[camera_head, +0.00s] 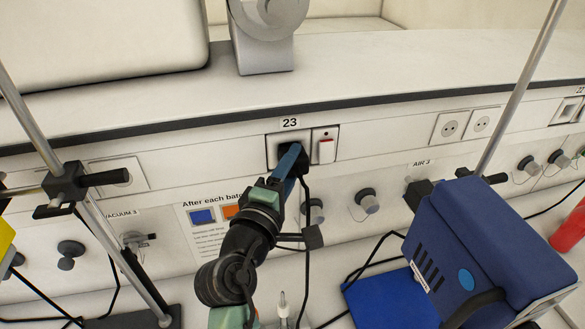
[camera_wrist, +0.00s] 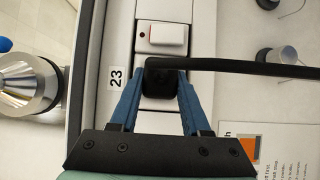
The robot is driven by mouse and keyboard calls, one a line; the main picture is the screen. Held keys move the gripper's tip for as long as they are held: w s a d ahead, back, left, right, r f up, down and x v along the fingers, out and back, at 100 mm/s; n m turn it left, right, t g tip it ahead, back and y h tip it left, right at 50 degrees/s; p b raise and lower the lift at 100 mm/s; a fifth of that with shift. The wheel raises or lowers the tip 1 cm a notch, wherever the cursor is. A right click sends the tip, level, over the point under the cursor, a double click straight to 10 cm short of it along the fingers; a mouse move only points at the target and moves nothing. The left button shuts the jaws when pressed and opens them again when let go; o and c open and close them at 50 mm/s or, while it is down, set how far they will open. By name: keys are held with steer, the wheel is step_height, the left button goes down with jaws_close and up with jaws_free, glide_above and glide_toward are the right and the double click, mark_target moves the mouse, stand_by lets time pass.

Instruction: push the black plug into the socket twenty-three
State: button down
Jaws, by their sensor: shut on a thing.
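The black plug (camera_wrist: 160,78) is held between the two blue fingers of my gripper (camera_wrist: 158,92), with its cable (camera_wrist: 245,67) running off to the right in the wrist view. My gripper (camera_head: 291,158) also shows in the head view, right at the front of socket twenty-three (camera_head: 273,157). The label "23" (camera_head: 290,122) sits above the socket, and it shows in the wrist view (camera_wrist: 117,78) too. The plug covers most of the socket face. I cannot tell whether it is seated or just in front.
A switch with a red-edged rocker (camera_head: 326,150) is right of the socket. A blue case (camera_head: 485,245) stands lower right. Metal rods (camera_head: 520,85) cross the front on both sides. Knobs (camera_head: 367,200) line the panel below. A notice (camera_head: 208,225) hangs left of my arm.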

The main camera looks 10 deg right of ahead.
steer(key=shift+w, duration=0.1)
stand_by(0.3)
steer(key=shift+c, duration=1.4)
jaws_free()
steer(key=shift+s+a, duration=0.25)
steer(key=shift+s, duration=0.05)
steer(key=b+v, duration=0.5)
steer(key=v, duration=0.7)
step_height(320, 180, up, 18)
steer(key=a+m+t+y, duration=0.2)
steer(key=m+t+y, duration=0.3)
steer(key=m+t, duration=0.2)
steer(key=s+a+r+m+t+y+b, duration=0.1)
steer(key=s+r+m+t+y, duration=0.3)
steer(key=s+r, duration=0.4)
step_height(320, 180, up, 6)
steer(key=shift+a+f+t+y, duration=0.15)
steer(key=shift+a+t+y, duration=0.2)
steer(key=shift+t+y, duration=0.4)
